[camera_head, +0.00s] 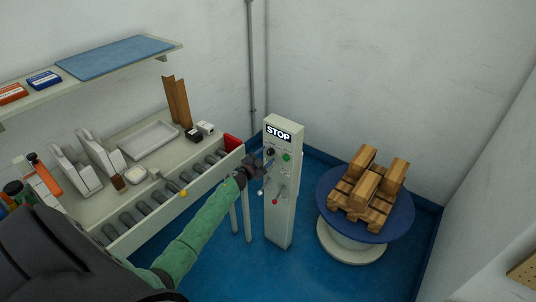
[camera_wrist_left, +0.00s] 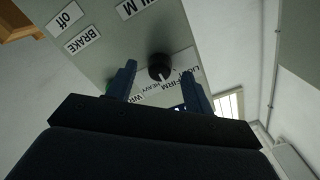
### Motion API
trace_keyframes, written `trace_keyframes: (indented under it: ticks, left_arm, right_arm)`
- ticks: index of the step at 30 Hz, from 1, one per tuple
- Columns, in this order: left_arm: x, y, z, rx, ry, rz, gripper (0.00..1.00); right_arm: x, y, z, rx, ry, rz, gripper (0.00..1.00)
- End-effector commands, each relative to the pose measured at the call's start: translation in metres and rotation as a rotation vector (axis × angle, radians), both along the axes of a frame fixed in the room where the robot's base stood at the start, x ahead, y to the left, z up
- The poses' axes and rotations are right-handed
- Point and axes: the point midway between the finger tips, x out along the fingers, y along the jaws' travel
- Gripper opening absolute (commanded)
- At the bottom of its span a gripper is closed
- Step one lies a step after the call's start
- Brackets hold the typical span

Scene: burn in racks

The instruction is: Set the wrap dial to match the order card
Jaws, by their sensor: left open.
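The grey control post (camera_head: 283,215) stands right of the roller conveyor, with a STOP sign on top. The wrap dial (camera_wrist_left: 159,67) is a round black knob on its panel, with labels reading LIGHT, FIRM and HEAVY beside it. It also shows as a small dark knob in the head view (camera_head: 270,151). My left gripper (camera_wrist_left: 158,76) is open, its two blue fingers on either side of the dial; I cannot tell whether they touch it. In the head view the left gripper (camera_head: 259,166) is at the post's panel. I cannot make out an order card. My right gripper is not in view.
A green button (camera_head: 286,157) and a red-tipped lever (camera_head: 275,201) are on the post. A blue turntable (camera_head: 325,200) with a wooden pallet and boxes (camera_head: 366,183) stands to the right. The conveyor (camera_head: 150,205) is at left, under a shelf (camera_head: 110,68).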

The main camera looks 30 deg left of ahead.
Motion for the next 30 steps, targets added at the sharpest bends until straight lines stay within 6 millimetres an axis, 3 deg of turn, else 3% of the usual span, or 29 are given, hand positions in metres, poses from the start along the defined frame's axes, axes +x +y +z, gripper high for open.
trace_keyframes:
  ticks: [6, 16, 17, 21, 24, 30]
  left_arm:
    - [0.014, -0.002, 0.000, -0.001, 0.001, 0.001, 0.52]
    - [0.017, -0.002, 0.000, 0.000, 0.000, 0.000, 0.52]
    - [0.017, -0.002, 0.000, 0.000, 0.000, 0.000, 0.50]
    - [0.017, -0.002, 0.000, 0.000, 0.000, 0.000, 0.23]
    - [0.017, -0.002, 0.000, 0.000, 0.001, -0.001, 0.07]
    - [0.017, -0.002, -0.001, 0.014, 0.000, -0.001, 0.07]
  right_arm:
    - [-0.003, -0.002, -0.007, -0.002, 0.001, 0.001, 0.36]
    - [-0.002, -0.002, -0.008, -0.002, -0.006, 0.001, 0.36]
    - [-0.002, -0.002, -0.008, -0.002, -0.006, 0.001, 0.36]
    - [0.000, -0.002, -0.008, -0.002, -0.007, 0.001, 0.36]
    - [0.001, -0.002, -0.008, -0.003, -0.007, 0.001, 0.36]
    - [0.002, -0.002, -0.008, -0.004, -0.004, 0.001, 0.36]
